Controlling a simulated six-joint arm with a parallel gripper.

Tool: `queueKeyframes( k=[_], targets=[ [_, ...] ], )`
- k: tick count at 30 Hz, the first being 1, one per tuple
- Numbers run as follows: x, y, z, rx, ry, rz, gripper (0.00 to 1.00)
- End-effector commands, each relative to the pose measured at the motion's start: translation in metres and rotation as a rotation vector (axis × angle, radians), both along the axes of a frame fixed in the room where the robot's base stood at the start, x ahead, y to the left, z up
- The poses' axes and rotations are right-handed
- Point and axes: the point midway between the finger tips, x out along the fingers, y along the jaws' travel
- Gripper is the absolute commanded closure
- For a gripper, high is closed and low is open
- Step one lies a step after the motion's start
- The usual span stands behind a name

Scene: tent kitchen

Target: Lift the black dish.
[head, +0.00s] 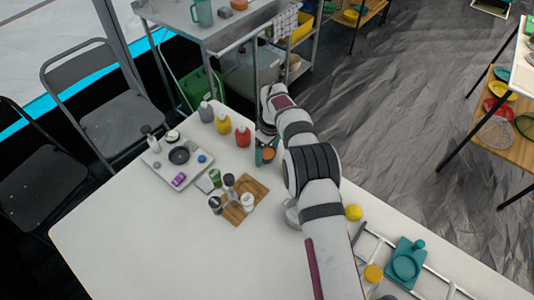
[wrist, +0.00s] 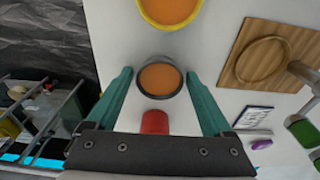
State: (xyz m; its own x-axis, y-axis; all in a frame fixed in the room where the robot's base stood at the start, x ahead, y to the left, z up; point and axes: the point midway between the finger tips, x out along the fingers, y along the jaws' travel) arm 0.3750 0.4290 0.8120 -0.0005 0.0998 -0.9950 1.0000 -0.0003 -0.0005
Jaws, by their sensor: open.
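The black dish (wrist: 142,90) is a small round bowl with a dark rim and an orange filling. In the wrist view it lies between the fingertips of my gripper (wrist: 158,74), with a gap on each side. My gripper is open and empty. In the head view the teal fingers (head: 264,146) show beside the arm at the table's far end, with the orange filling (head: 268,154) next to them. The arm hides part of this area. I cannot tell the fingertip height above the table.
A yellow bowl (wrist: 192,19) and a wooden board (wrist: 241,52) lie beyond the dish. A red object (wrist: 155,122) is close to it on the gripper side. A tray (head: 154,160) with another dark round item (head: 179,155) stands left. The front left table is clear.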

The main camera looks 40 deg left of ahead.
Motion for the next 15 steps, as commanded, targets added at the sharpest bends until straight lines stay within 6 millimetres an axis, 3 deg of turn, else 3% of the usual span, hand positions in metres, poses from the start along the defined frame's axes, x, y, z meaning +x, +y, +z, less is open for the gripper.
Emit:
queueKeyframes(
  k=[3,10,15],
  targets=[
    [0.0,0.0,0.0,0.0,0.0,0.0,0.19],
    [0.0,0.0,0.001,0.0,-0.001,0.0,0.6],
    [0.001,0.001,0.011,0.002,-0.003,0.001,0.62]
  ],
)
